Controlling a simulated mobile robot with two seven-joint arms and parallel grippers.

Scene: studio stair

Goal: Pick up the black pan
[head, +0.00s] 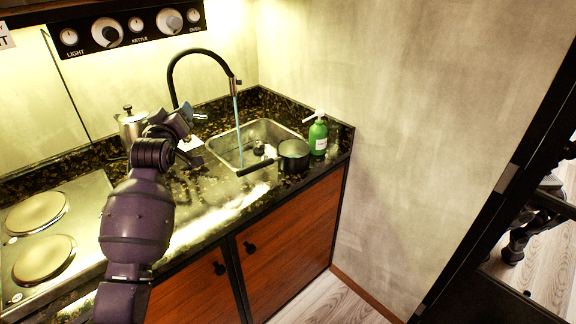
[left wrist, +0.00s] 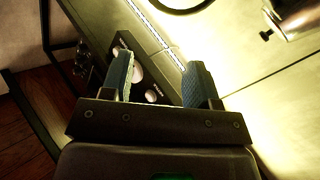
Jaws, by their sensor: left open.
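The black pan (head: 294,152) sits at the right front edge of the sink, near the counter's right end. Its dark handle (head: 256,168) points left, along the sink's front rim. My left gripper (head: 190,128) is above the counter, left of the sink and well apart from the pan. In the left wrist view its two fingers (left wrist: 158,84) are spread with nothing between them, and the wall panel with knobs shows behind them. The pan is not visible in the left wrist view. My right gripper is not in view.
Water runs from the black faucet (head: 205,54) into the metal sink (head: 278,129). A green soap bottle (head: 318,137) stands close right of the pan. A metal kettle (head: 130,124) is behind my left arm. The stove (head: 58,235) is at left. Counter in front of the sink is clear.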

